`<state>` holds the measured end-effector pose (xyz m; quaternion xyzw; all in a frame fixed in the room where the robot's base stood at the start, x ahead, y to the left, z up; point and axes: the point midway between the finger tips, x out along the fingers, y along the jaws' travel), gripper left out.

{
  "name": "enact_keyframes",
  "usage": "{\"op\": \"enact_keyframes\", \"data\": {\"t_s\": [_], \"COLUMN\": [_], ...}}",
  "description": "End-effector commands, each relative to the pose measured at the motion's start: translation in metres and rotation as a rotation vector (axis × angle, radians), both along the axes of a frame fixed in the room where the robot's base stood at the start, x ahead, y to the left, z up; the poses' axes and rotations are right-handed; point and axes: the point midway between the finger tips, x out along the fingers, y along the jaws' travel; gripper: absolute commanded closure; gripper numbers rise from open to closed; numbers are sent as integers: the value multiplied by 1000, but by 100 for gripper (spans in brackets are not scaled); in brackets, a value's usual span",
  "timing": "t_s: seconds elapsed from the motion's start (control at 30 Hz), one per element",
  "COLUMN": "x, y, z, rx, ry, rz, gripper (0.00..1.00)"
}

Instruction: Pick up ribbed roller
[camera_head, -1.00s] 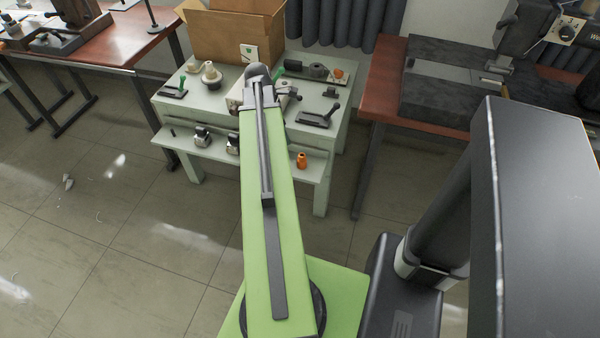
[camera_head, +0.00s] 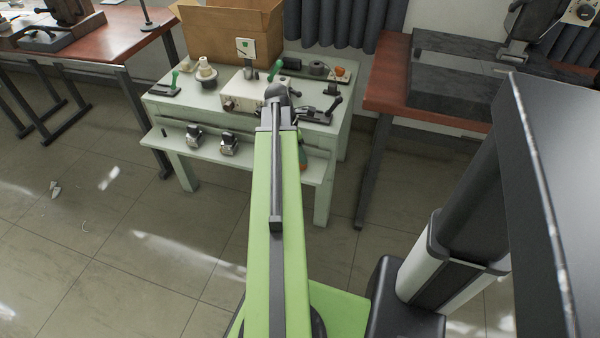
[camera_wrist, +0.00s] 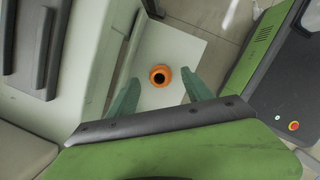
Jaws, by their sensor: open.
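The ribbed roller (camera_wrist: 160,67) shows in the wrist view as a short orange cylinder seen from above, with a dark hole in its middle. It stands on a pale shelf (camera_wrist: 178,52). My gripper (camera_wrist: 160,78) is open, with one green finger to the left and one to the right of the roller in the picture, nothing between them held. I cannot tell how far above the roller the fingertips are. In the head view my arm and gripper hide most of the roller at the shelf's right end.
The pale workbench (camera_head: 215,108) carries a cardboard box (camera_head: 215,35), a control box (camera_head: 243,92), green-handled tools and small parts. Two metal blocks (camera_head: 228,146) sit on its lower shelf. A red-topped table (camera_head: 385,85) stands to the right. Floor to the left is mostly clear.

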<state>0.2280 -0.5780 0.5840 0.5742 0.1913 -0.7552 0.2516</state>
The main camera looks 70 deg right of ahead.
Motion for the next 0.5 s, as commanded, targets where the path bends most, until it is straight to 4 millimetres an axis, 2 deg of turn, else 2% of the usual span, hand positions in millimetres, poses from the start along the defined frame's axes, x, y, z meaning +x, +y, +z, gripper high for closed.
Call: {"op": "enact_keyframes", "data": {"t_s": [0.17, 0.4, 0.5], "x": [-1, -9, -12], "y": [-1, -7, -9], "z": [-4, -42, -52], "rx": [0, -1, -1], "ry": [0, -1, -1], "rz": [0, 0, 0], "gripper": [41, 41, 41]}}
